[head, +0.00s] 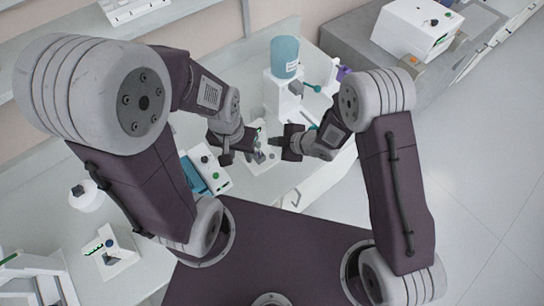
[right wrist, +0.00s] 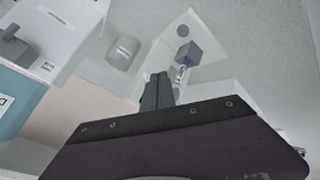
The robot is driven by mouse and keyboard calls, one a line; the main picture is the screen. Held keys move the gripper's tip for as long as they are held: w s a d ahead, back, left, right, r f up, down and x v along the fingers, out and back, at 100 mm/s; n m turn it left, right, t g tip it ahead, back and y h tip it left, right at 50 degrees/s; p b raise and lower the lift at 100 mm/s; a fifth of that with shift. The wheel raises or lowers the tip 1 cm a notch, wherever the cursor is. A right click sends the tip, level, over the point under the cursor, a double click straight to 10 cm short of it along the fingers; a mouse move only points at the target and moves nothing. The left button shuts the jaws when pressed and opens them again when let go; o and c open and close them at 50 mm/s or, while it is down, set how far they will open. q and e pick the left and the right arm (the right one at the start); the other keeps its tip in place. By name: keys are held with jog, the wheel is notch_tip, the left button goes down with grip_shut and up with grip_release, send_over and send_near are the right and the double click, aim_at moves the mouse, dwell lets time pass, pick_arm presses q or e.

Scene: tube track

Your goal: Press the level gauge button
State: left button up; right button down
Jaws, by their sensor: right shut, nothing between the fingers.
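No part is clearly marked as the level gauge button, so I cannot tell which it is. A small white stand with a grey block (head: 262,152) sits on the bench between my grippers. The right wrist view shows a grey block (right wrist: 190,52) on a white plate, just beyond the fingertips. My right gripper (head: 274,142) points left beside the stand, its fingers together and empty; they also show in the wrist view (right wrist: 157,92). My left gripper (head: 237,159) hangs just left of the stand, its two dark fingers seeming apart, with nothing visible between them.
A white box with buttons and a blue front (head: 207,170) stands left of the grippers. A white stand with a teal container (head: 285,58) is behind them. A white machine (head: 415,28) stands far right. At lower left is a small white device (head: 108,252).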

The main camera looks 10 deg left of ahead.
aim_at(274, 157)
notch_tip(274, 157, down, 7)
jog(key=b, duration=0.5)
jog(key=shift+r, duration=0.15)
dwell(1.5)
jog(key=shift+f+b, duration=0.35)
jog(key=shift+f, duration=0.05)
jog(key=shift+f+b, duration=0.45)
jog(key=shift+f, duration=0.05)
dwell(0.5)
jog(key=shift+r, duration=0.1)
jog(key=shift+r+p, duration=0.7)
jog(key=shift+r, duration=0.1)
jog(key=shift+r, duration=0.1)
